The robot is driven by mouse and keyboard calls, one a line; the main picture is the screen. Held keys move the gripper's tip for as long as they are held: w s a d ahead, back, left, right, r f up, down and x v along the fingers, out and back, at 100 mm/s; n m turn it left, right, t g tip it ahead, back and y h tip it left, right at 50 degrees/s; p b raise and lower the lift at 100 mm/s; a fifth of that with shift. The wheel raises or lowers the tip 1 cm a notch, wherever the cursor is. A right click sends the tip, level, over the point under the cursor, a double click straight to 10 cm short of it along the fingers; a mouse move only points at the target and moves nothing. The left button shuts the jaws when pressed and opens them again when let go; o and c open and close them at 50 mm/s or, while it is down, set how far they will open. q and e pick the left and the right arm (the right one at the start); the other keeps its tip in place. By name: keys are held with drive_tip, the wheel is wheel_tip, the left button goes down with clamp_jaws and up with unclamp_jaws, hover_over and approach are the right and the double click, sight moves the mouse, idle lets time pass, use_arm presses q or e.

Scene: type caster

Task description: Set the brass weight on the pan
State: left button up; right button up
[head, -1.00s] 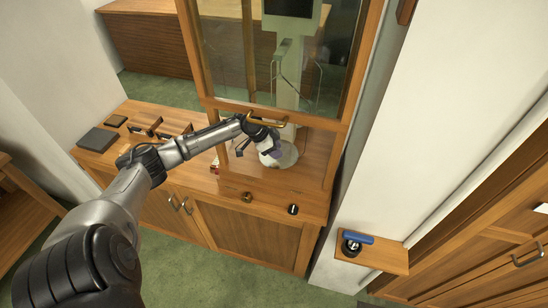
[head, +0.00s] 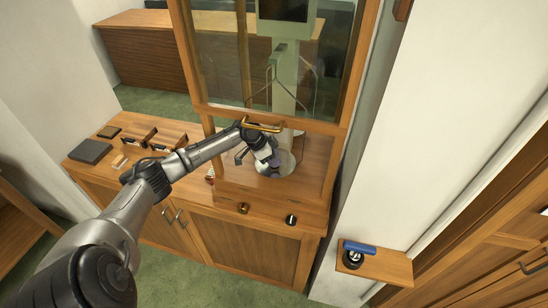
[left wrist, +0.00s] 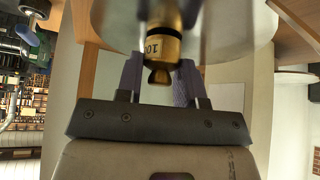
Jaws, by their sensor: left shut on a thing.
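My left gripper (head: 268,158) reaches under the raised glass sash and hangs over the round pale pan (head: 287,167) of the balance. In the left wrist view its two purple-grey fingers (left wrist: 160,80) are closed on the brass weight (left wrist: 161,48), a small knobbed cylinder with a dark printed number band. The pan also shows behind the weight as a pale disc (left wrist: 235,35). I cannot tell whether the weight touches the pan. In the head view the weight is hidden by the gripper. My right gripper is not in view.
The sash's brass handle (head: 262,126) is just above my left wrist. A brass knob-like item (head: 243,208) and a black one (head: 291,219) are at the counter's front. A dark flat box (head: 90,151) lies at left.

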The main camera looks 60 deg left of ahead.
use_arm(q)
drive_tip(key=o, duration=1.5)
drive_tip(key=shift+s+d+r+p, duration=0.9)
drive_tip(key=shift+r+p, duration=0.05)
drive_tip(key=shift+p, duration=1.4)
drive_tip(key=shift+s+d+p, duration=0.1)
drive_tip(key=shift+s+p, duration=0.05)
drive_tip(key=shift+p, duration=0.2)
